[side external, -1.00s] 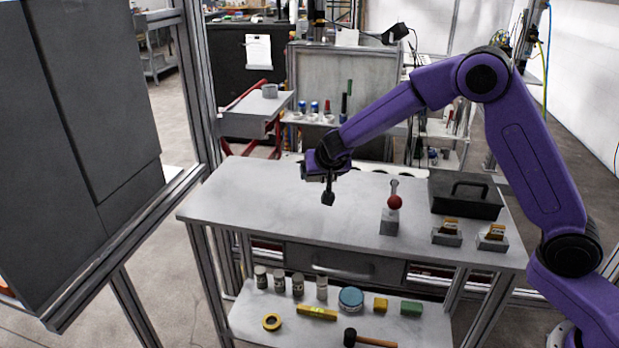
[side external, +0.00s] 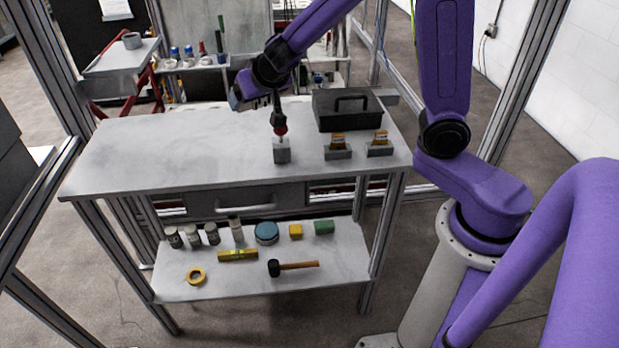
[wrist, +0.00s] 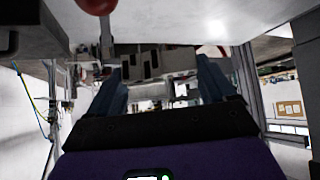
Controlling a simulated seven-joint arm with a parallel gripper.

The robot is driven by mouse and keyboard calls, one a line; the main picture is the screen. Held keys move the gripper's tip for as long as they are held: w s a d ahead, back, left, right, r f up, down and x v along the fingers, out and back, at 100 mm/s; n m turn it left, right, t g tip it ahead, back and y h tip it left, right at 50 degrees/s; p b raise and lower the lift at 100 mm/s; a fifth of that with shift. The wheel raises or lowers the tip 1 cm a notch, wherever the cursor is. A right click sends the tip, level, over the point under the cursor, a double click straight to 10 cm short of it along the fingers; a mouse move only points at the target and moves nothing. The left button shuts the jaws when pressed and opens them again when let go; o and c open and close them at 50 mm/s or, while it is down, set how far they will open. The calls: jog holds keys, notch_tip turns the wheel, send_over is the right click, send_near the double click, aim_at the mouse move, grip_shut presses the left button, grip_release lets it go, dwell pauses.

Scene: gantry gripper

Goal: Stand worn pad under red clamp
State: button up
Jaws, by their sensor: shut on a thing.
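The red clamp (side external: 280,130) shows as a red ball above a small grey block (side external: 282,153) on the bench. In the wrist view the red ball (wrist: 97,4) is at the top edge, beside a metal rod. My gripper (side external: 277,102) is shut on a small dark piece, which I take for the worn pad (side external: 278,118). The pad hangs below the gripper, just above or behind the red ball in the side view. I cannot tell whether they touch. The wrist view is too cluttered to make out the pad clearly.
The bench top (side external: 150,150) is clear to the left. A lower shelf (side external: 215,290) holds cans, tape and a mallet.

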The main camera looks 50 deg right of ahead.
jog(key=s+d, duration=0.5)
jog(key=s, duration=0.1)
jog(key=shift+s+r+n, duration=0.2)
jog(key=shift+r+n, duration=0.1)
jog(key=shift+r, duration=0.05)
dwell(0.9)
jog(key=m+g, duration=0.1)
jog(key=g, duration=0.1)
send_over(201, 137)
jog(key=s, duration=0.4)
jog(key=f, duration=0.7)
jog(key=a+f, duration=0.1)
jog(key=f, duration=0.3)
jog(key=shift+w+f, duration=0.2)
jog(key=shift+f, duration=0.15)
jog(key=shift+w+f, duration=0.35)
jog(key=shift+f, duration=1.65)
jog(key=shift+f, duration=0.1)
